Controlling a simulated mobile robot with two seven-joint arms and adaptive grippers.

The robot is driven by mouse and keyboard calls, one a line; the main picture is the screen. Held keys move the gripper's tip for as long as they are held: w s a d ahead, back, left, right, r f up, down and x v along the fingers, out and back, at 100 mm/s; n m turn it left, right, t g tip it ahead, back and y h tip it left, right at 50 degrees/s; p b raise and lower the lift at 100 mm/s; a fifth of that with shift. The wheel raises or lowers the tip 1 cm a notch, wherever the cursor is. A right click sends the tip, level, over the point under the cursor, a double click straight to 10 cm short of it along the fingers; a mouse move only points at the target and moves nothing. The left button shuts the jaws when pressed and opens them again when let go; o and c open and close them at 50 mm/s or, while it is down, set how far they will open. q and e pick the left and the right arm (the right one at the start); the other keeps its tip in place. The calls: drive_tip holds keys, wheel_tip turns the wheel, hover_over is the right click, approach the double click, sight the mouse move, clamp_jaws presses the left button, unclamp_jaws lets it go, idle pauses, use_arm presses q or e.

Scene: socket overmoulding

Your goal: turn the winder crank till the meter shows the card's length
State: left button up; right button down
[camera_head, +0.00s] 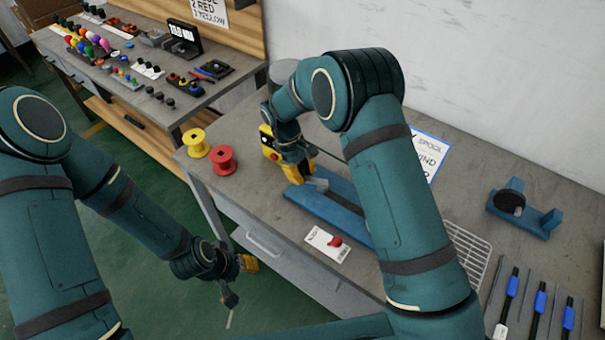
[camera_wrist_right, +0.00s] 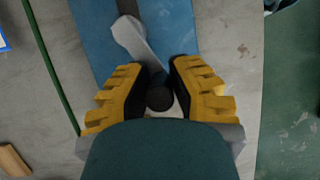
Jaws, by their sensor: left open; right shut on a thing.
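The winder shows as a long blue base (camera_head: 322,205) on the bench, partly hidden behind my right arm. Its pale grey crank arm (camera_wrist_right: 133,38) ends in a dark round knob (camera_wrist_right: 159,98) in the right wrist view. My right gripper (camera_wrist_right: 160,92) has its yellow-backed fingers closed on this knob; it also shows in the head view (camera_head: 302,172). A white card (camera_head: 430,155) with "SPOOL" and partly covered lines stands behind my right arm; its length figure is not readable. I cannot make out a meter reading. My left gripper (camera_head: 234,290) is open and empty, low over the floor.
Yellow (camera_head: 196,142) and red (camera_head: 222,160) spools stand left of the winder. A small white tag (camera_head: 328,244) with a red piece lies in front. A blue stand (camera_head: 540,222) with a black disc, a wire rack (camera_head: 468,255) and blue-handled tools (camera_head: 512,287) are at right.

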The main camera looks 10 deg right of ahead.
drive_tip(key=shift+f, duration=0.1)
idle(0.3)
drive_tip(key=c, duration=0.8)
unclamp_jaws()
drive_tip(key=shift+d, duration=0.1)
drive_tip(key=shift+c, duration=0.2)
drive_tip(key=v, duration=1.2)
